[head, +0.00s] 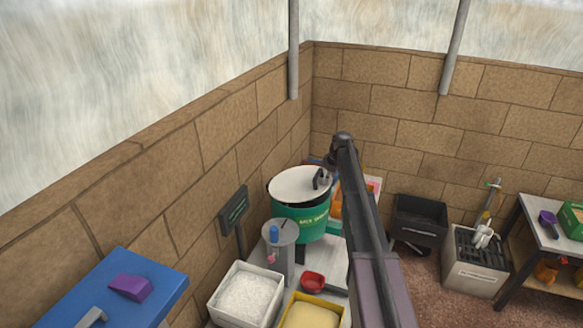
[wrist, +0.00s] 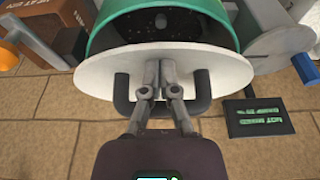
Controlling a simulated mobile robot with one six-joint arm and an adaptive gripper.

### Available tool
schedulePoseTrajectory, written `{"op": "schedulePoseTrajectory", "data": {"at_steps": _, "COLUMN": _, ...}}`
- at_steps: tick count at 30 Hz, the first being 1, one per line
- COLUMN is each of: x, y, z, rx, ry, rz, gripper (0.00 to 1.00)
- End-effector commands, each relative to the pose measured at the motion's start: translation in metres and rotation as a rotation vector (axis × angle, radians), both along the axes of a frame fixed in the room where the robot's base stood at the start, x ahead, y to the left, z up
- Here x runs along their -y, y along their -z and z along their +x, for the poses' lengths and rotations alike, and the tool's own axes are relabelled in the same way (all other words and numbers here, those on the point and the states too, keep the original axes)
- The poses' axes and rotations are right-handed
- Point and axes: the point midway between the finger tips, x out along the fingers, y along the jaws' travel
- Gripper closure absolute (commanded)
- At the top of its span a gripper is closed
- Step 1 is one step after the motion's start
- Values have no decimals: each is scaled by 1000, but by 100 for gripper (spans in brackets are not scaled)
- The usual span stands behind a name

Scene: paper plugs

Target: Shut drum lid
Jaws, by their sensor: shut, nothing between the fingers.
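The green drum (head: 300,223) stands in the corner, with its pale lid (head: 297,182) over the mouth. The lid's dark U-shaped handle (wrist: 203,92) is nearest my wrist. My gripper (wrist: 160,70) is shut and empty, its fingers crossing the handle's loop with tips at the lid face. Contact is unclear.
A dark sign (head: 234,210) is at left. Brick walls close the corner.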

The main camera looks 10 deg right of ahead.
Motion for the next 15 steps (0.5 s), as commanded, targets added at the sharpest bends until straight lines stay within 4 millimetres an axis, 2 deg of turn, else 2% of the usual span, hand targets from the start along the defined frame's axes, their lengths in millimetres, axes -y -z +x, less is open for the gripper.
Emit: {"op": "schedulePoseTrajectory", "data": {"at_steps": 15, "x": 2, "y": 28, "z": -1, "rx": 0, "ry": 0, "rz": 0, "gripper": 100}}
